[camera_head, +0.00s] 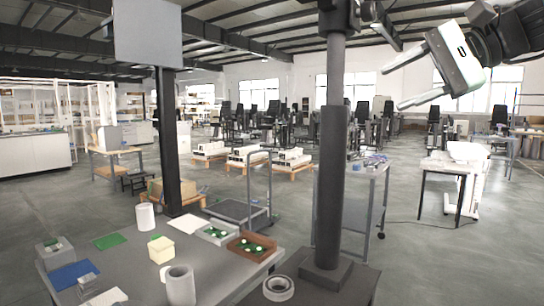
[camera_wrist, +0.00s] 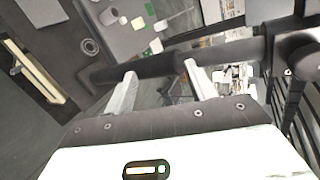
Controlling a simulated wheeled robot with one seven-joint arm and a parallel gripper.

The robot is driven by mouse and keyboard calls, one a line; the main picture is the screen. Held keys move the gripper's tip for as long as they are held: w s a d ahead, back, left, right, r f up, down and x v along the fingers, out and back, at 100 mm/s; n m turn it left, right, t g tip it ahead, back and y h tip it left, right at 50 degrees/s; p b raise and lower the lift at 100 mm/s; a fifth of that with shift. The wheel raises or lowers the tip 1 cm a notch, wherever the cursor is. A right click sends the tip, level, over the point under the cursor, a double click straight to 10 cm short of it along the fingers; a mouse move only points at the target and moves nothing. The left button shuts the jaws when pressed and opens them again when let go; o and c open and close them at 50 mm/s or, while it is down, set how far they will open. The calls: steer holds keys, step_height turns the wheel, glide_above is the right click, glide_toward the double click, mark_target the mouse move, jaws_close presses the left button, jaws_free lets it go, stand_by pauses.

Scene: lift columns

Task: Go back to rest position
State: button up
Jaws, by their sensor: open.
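My gripper (camera_head: 402,78) is raised at the upper right of the head view, well above the floor. Its two pale fingers point left and stand wide apart with nothing between them. In the wrist view my gripper (camera_wrist: 158,82) shows both fingers spread. A dark column crosses behind the fingertips there. The gripper touches nothing that I can see.
A grey table (camera_head: 130,262) at the lower left bears white cylinders, a brown tray (camera_head: 252,246) with green and white pieces, a light tray (camera_head: 216,233) and a blue mat (camera_head: 72,275). A white ring (camera_head: 278,288) lies near the column. A cart (camera_head: 240,212) stands behind.

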steer(key=s+a+f+n+g+h+p, duration=0.1)
steer(key=s+a+f+n+g+h, duration=0.1)
steer(key=s+a+f, duration=0.3)
steer(key=s+a+f+n+g+h+p, duration=0.1)
steer(key=s+a+f+n, duration=0.15)
steer(key=f, duration=0.55)
steer(key=s+a+f+n+g+h+p, duration=0.1)
steer(key=s+a+f+n+g+h, duration=0.1)
steer(key=s+a+f, duration=0.3)
steer(key=s+d+f+n+h+p, duration=0.1)
steer(key=s+f+n+h, duration=0.2)
steer(key=s+f, duration=0.4)
steer(key=s+d+f+n+g+h+p, duration=0.1)
steer(key=s+d+f+n+h+p, duration=0.1)
steer(key=s+f+n, duration=0.4)
steer(key=shift+s+f+h, duration=0.4)
steer(key=shift+s+f, duration=0.05)
steer(key=shift+s, duration=0.2)
